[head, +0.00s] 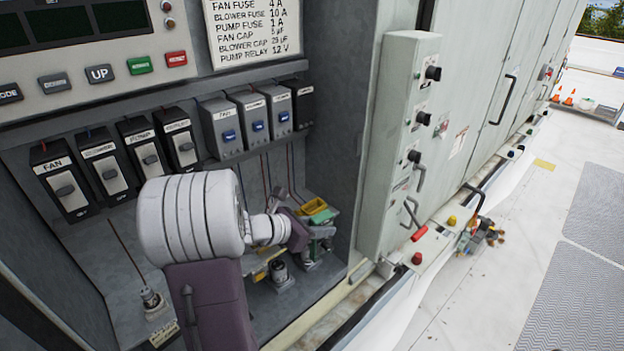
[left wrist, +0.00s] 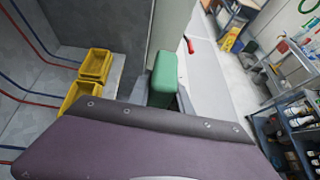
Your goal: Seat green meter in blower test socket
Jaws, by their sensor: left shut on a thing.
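My left gripper (head: 320,238) is low in the right part of the open cabinet, partly hidden behind my own arm. In the left wrist view, a green block, the meter (left wrist: 163,78), sits between its fingers (left wrist: 162,98), and the gripper is shut on it. In the head view only a little green shows by the fingers. A round metal socket (head: 279,270) stands on the cabinet floor just below and left of the gripper. Another socket (head: 150,297) stands at the left. I cannot read which is the blower test socket. My right gripper is not in view.
A yellow bin (head: 316,208) is right behind the gripper; two yellow bins (left wrist: 96,65) show in the left wrist view. Black fuse modules (head: 60,182) and grey capacitors (head: 222,125) line the back. The cabinet's right wall (head: 345,130) is close to the gripper.

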